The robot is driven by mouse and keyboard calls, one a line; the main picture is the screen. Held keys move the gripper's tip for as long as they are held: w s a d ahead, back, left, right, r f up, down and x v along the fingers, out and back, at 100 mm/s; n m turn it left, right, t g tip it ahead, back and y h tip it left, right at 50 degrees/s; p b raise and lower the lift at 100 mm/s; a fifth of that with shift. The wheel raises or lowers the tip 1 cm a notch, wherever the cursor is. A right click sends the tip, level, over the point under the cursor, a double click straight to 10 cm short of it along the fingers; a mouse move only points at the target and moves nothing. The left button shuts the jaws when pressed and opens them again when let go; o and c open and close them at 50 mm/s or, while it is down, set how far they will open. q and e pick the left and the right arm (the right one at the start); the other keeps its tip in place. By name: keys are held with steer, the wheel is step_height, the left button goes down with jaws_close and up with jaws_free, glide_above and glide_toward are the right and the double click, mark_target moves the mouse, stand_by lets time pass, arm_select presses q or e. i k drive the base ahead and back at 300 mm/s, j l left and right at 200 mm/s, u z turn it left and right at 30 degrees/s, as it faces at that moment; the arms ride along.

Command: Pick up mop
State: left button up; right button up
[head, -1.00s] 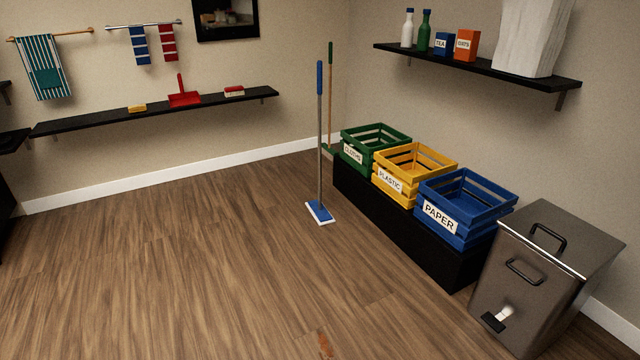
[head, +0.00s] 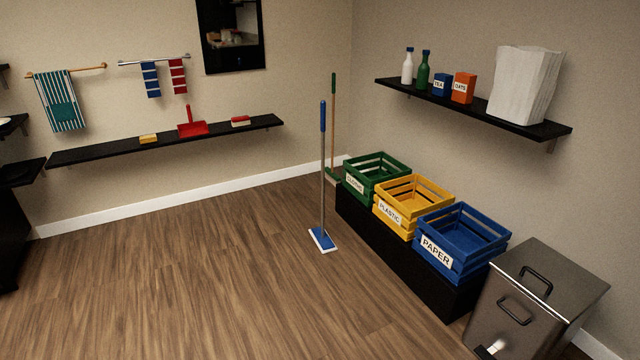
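The mop (head: 323,180) stands upright on the wood floor near the middle of the head view. It has a blue grip at the top, a grey pole and a flat blue head with a white edge (head: 322,240) resting on the floor. It is just left of the black bench with the crates, and I see nothing holding it. Neither of my grippers shows in the head view.
A green-handled broom (head: 333,130) stands behind the mop, near the corner. Green (head: 377,165), yellow (head: 432,188) and blue (head: 480,218) crates sit on a low black bench (head: 400,245). A metal bin (head: 540,295) stands at right. The floor (head: 200,280) at left is clear.

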mark_target(323, 240)
steer(key=i+j+u, duration=0.2)
steer(key=i+u, duration=0.25)
steer(key=i, duration=0.35)
steer(key=i+l+u, duration=0.1)
steer(key=i+u, duration=0.3)
steer(key=i, duration=0.4)
